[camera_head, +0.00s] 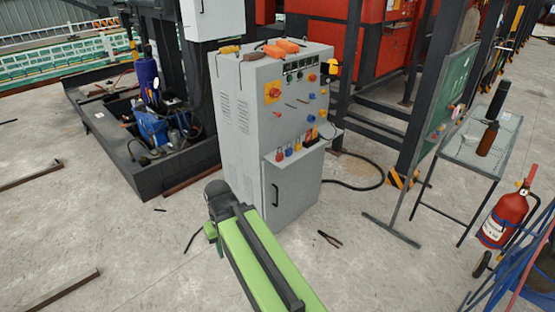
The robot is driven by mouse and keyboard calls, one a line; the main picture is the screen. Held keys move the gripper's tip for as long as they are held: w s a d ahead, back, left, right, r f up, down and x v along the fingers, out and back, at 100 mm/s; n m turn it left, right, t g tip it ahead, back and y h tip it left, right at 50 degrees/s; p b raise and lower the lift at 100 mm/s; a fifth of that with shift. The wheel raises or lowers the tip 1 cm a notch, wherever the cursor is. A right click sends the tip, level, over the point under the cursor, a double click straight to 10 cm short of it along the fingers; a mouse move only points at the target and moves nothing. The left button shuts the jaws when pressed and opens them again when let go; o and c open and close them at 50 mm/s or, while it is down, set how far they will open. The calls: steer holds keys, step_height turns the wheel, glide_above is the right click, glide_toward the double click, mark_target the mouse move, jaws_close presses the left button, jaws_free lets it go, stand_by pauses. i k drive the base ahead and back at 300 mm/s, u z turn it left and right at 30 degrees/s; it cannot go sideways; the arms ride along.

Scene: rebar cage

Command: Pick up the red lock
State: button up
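A small red lock (279,155) is on the front of the grey control cabinet (235,130), at the left end of a row of small locks above the cabinet's lower door. My green arm reaches up from the bottom edge toward the cabinet's lower left. Its far end stops short of the red lock in the picture. I cannot make out gripper fingers.
Orange-handled tools (275,49) lie on the cabinet top. Pliers (329,239) lie on the floor in front. A side table (495,135) and a red fire extinguisher (504,218) stand at right. A black cable (370,185) lies beside the cabinet. The floor at left front is mostly open.

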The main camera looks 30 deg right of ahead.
mark_target(279, 157)
steer(key=z, duration=0.05)
steer(key=i, duration=1.65)
steer(key=u, duration=0.1)
